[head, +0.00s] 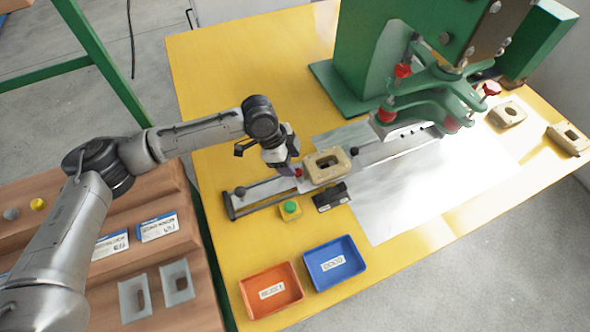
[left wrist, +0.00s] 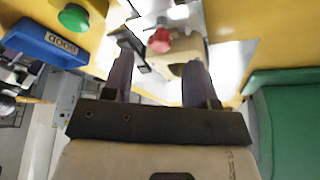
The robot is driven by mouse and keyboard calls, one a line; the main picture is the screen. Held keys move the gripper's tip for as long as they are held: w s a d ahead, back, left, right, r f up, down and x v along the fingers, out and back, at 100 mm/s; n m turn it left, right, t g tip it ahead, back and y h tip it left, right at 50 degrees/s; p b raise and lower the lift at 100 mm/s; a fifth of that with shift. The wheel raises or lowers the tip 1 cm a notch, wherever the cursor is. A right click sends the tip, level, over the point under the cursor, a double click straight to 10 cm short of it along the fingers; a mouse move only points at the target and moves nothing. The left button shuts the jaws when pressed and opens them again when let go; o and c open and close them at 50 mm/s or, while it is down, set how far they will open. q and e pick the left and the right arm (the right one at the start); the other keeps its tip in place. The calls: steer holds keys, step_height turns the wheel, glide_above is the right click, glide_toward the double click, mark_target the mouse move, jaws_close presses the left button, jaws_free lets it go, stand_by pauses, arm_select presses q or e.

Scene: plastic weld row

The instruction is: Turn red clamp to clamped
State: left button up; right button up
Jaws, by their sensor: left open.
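The red clamp's knob (left wrist: 160,41) shows in the left wrist view, just beyond and between my fingertips. In the head view only a small red bit (head: 299,172) of it shows beside my gripper, at the left end of the tan fixture block (head: 327,166). My left gripper (head: 291,167) points down over the slide rail, and in the left wrist view its two dark fingers (left wrist: 158,68) are apart with nothing held between them. I cannot tell whether a finger touches the clamp. My right gripper is not in view.
The green press (head: 360,60) stands behind at the right. A green button (head: 290,207) and a black box (head: 331,197) sit in front of the rail. Orange (head: 251,299) and blue (head: 361,262) trays lie nearer. The yellow table (head: 215,90) is clear at back left.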

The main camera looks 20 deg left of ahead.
mark_target(299, 176)
arm_select(q)
steer(key=shift+b+x, duration=0.45)
steer(key=shift+x, duration=1.4)
steer(key=shift+c, duration=0.2)
